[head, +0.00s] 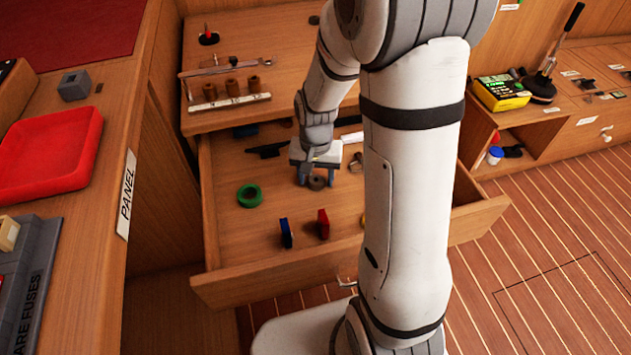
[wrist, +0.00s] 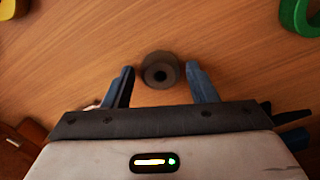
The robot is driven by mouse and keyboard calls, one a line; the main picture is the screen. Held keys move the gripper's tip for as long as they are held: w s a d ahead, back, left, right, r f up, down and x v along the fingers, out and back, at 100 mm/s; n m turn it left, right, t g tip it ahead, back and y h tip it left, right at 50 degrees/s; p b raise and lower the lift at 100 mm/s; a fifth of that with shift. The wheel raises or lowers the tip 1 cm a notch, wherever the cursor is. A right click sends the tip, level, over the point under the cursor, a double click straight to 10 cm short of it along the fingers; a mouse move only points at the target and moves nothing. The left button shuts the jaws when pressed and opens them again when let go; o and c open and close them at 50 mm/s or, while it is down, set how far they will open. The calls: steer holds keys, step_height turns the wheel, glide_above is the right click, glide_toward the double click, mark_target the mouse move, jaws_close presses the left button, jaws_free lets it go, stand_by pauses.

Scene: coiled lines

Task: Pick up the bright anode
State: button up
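A round, dark grey piece with a hole in its middle (wrist: 160,70) lies on the drawer floor; it also shows in the head view (head: 317,183). It is the only anode-like piece I can make out, and it looks dull rather than bright. My gripper (wrist: 159,72) is open, with one finger on each side of this piece. In the head view my gripper (head: 315,178) points down into the open drawer.
The open drawer (head: 225,283) also holds a green ring (head: 249,195), a blue block (head: 286,233), a red block (head: 323,224) and a yellowish ring (head: 356,162) partly behind my arm. Dark items lie at its back. A red tray (head: 45,150) sits on the left counter.

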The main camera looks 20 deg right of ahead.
steer(key=c, duration=0.9)
steer(key=shift+r, duration=0.15)
